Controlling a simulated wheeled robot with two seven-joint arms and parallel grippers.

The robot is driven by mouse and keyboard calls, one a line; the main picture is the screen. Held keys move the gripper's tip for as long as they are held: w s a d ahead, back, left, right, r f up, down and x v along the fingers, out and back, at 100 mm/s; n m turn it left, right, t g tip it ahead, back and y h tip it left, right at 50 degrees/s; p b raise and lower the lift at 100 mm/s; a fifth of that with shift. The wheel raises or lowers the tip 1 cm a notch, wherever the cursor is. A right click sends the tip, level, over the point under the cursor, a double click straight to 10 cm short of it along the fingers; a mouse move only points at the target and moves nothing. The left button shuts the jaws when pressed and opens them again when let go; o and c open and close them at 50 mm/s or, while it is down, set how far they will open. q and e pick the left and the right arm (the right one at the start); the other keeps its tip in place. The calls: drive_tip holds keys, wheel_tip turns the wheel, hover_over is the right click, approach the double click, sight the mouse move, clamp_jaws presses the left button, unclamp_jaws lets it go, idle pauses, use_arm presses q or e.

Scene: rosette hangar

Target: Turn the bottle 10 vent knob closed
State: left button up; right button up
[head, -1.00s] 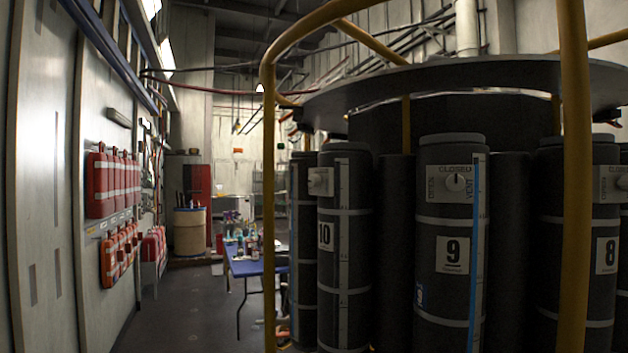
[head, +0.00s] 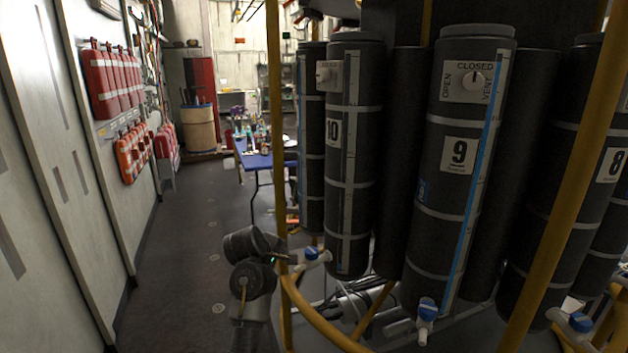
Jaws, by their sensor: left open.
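Bottle 10 (head: 347,210) is a tall dark grey cylinder with a white "10" label, upright in the rosette. Its vent knob (head: 323,75) is a small pale knob on a plate near the top, facing left and seen from the side, so its setting cannot be read. My left gripper (head: 284,258) is low, at the bottom of the view, beside the yellow frame post and well below the knob. It is open, small and partly lost against dark parts, and touches no knob. My right gripper is not in view.
Bottle 9 (head: 458,205) stands to the right, its knob plate marked OPEN, CLOSED and VENT. Yellow frame posts (head: 274,110) and a low yellow rail (head: 325,328) surround the bottles. A blue-handled spigot (head: 311,253) sits near my gripper. Clear floor (head: 190,240) lies left.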

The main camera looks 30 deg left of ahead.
sight(319, 74)
use_arm(q)
drive_tip(key=w+a+r+n+t+h, duration=0.15)
drive_tip(key=r+n, duration=0.25)
drive_tip(key=r, duration=0.7)
drive_tip(key=w+r+n+t+h, duration=0.2)
drive_tip(key=w+r+n, duration=0.1)
drive_tip(key=r, duration=0.9)
drive_tip(key=w+r+n+t+h, duration=0.2)
drive_tip(key=r+n, duration=0.2)
drive_tip(key=r, duration=0.7)
wheel_tip(319, 74, up, 14)
drive_tip(key=s+d+n+t+h, duration=0.1)
drive_tip(key=s+n+t+h, duration=0.1)
drive_tip(key=s+h, duration=0.15)
drive_tip(key=p+x, duration=0.3)
drive_tip(key=x, duration=0.2)
drive_tip(key=p+x, duration=0.3)
drive_tip(key=x, duration=0.2)
drive_tip(key=shift+r, duration=0.2)
drive_tip(key=shift+w+d+f+p, duration=0.2)
drive_tip(key=shift+w+p, duration=0.1)
drive_tip(key=shift+w, duration=0.2)
